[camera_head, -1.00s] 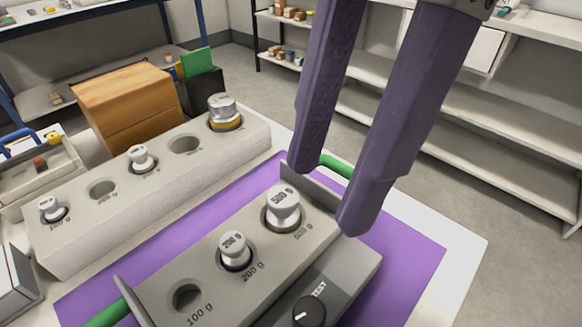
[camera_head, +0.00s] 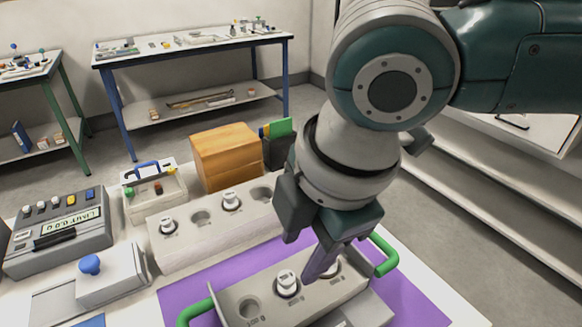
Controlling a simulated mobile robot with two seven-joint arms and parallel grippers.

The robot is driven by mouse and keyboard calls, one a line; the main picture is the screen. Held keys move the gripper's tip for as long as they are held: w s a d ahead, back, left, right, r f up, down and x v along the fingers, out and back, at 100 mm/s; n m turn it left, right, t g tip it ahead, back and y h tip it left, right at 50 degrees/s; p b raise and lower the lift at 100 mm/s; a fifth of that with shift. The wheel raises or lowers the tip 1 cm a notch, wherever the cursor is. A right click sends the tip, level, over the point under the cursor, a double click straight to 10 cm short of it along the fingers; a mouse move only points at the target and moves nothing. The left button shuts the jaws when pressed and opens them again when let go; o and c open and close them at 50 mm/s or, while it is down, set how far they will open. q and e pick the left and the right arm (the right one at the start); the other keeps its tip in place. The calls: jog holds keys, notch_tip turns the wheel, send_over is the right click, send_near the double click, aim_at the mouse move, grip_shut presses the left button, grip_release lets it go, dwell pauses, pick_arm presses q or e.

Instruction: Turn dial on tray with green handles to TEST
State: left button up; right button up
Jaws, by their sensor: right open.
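The grey tray (camera_head: 228,296) with green handles lies on a purple mat (camera_head: 408,303). Its handles show at the right (camera_head: 384,254) and at the lower left (camera_head: 194,313). A 200 g weight (camera_head: 287,283) stands in the middle socket, and the 500 g weight (camera_head: 331,268) is partly behind my right gripper. The 100 g socket (camera_head: 248,307) is empty. The tray's front panel (camera_head: 366,312) is cut by the bottom edge, and the dial does not show. My right gripper (camera_head: 316,268) points down over the tray's weights, open and empty. My left gripper is not in view.
A longer block with weights (camera_head: 180,252) stands behind the tray, with a wooden box (camera_head: 226,156) beyond. A scale with a display (camera_head: 62,232) and a blue-knobbed device (camera_head: 105,278) are at left. My right arm covers the upper right.

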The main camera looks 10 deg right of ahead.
jog(key=s+d+f+g+h, duration=0.2)
jog(key=s+d+g, duration=0.1)
jog(key=s, duration=0.2)
pick_arm(q)
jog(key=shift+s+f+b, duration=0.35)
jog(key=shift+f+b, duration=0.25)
jog(key=shift+b, duration=0.25)
pick_arm(e)
jog(key=f, duration=0.9)
jog(key=shift+a, duration=0.25)
jog(key=shift+r, duration=0.1)
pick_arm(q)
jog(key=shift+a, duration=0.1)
pick_arm(e)
grip_shut()
